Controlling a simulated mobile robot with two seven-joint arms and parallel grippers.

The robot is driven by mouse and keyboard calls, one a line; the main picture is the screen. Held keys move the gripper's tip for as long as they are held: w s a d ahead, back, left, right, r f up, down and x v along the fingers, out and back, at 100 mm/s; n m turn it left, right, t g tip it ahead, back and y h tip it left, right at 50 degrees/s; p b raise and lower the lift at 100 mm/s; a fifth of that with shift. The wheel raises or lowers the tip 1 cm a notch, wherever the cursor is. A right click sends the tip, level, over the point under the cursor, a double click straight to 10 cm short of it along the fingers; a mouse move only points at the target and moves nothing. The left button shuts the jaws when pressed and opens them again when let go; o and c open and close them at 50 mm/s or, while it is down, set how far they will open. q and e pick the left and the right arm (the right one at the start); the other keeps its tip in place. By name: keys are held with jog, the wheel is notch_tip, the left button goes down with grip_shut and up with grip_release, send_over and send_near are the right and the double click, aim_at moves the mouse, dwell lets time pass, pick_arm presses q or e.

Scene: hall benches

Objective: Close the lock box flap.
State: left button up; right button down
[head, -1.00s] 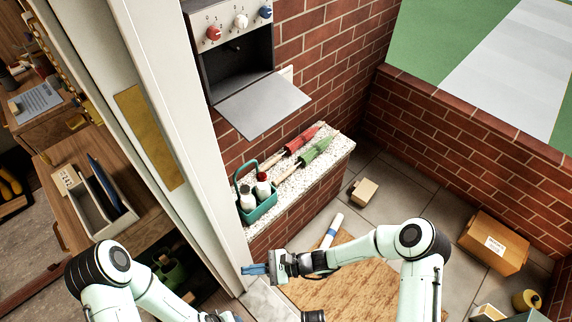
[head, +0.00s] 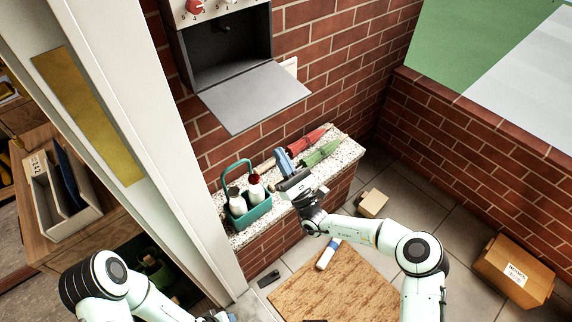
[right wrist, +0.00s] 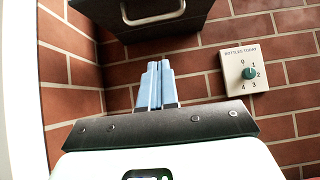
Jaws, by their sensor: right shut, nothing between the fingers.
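The grey lock box (head: 222,52) is mounted on the brick wall, and its inside shows dark. Its flap (head: 256,97) hangs open, sticking out from the box's lower edge. In the right wrist view the dark flap (right wrist: 145,22) with a metal handle (right wrist: 152,12) is at the top. My right gripper (head: 283,159) is below the flap, in front of the ledge, apart from it. Its blue fingers (right wrist: 157,84) are together and empty, pointing up toward the flap. My left gripper (head: 222,317) barely shows at the bottom edge; its jaws cannot be made out.
A granite-topped ledge (head: 343,148) carries a teal caddy (head: 247,215) with bottles, and red (head: 312,137) and green (head: 322,152) folded umbrellas. A white door frame (head: 150,130) stands left. A dial plate (right wrist: 247,70) is on the wall right of the fingers.

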pick_arm(q)
jog(key=shift+g, duration=0.6)
jog(key=shift+s+a+f+b, duration=0.15)
jog(key=shift+s+f+b, duration=0.25)
jog(key=shift+s+f, duration=0.45)
jog(key=shift+s+a+f+b, duration=0.1)
jog(key=shift+s+f+b, duration=0.25)
jog(key=shift+s+f, duration=0.45)
pick_arm(e)
jog(key=w+a+r, duration=0.2)
jog(key=w+r, duration=0.1)
jog(key=r, duration=0.4)
jog(key=shift+r, duration=0.25)
pick_arm(q)
jog(key=shift+r, duration=0.15)
pick_arm(e)
jog(key=shift+w+a, duration=0.1)
